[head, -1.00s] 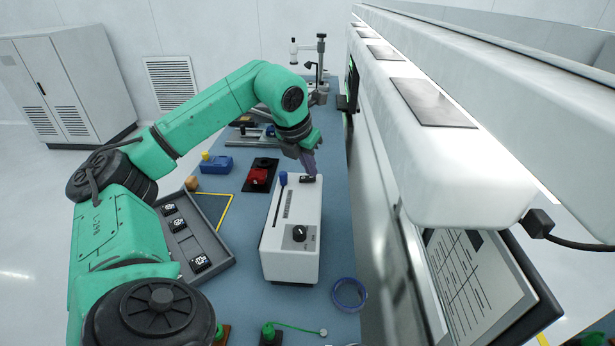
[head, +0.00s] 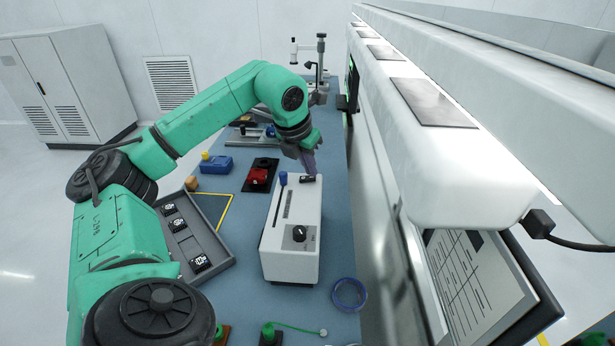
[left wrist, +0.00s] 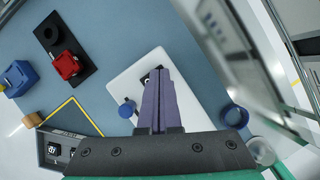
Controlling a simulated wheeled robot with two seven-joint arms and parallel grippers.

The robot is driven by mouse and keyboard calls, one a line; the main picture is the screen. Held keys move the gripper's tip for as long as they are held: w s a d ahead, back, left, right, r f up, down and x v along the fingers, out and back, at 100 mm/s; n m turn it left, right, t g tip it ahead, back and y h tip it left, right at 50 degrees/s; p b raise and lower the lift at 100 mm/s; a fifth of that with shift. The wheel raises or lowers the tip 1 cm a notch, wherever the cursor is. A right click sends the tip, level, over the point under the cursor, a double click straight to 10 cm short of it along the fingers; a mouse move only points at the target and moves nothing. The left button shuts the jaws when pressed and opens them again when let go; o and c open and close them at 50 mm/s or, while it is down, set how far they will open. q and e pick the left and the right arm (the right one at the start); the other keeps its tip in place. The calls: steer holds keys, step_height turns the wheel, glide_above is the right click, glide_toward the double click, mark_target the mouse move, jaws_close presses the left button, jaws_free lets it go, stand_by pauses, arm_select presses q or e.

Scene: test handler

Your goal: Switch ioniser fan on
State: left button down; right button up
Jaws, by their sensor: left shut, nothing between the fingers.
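The white box with controls, which I take to be the ioniser fan unit (head: 290,256), stands on the blue bench. On its top are a blue-knobbed slider (head: 283,179), a black rotary knob (head: 300,233) and, at the far end, a small black rocker switch (head: 308,178). My left gripper (head: 311,172) is shut and empty, pointing down with its tips at the rocker switch. In the left wrist view its purple fingers (left wrist: 154,76) partly cover the switch (left wrist: 146,80). Whether the tips touch or press it I cannot tell. My right gripper is not in view.
A grey tray (head: 221,254) with several black parts lies left of the unit. A red device on a black plate (head: 260,175) and a blue box (head: 215,164) are farther back. A blue ring (head: 349,294) lies at the front right. A large white machine (head: 450,160) borders the right side.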

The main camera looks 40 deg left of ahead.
mark_target(310, 180)
arm_select(q)
steer(key=shift+f+b, duration=0.4)
steer(key=shift+f, duration=0.1)
steer(key=shift+r, duration=0.15)
step_height(310, 180, up, 7)
steer(key=p, duration=0.6)
steer(key=shift+p, duration=0.3)
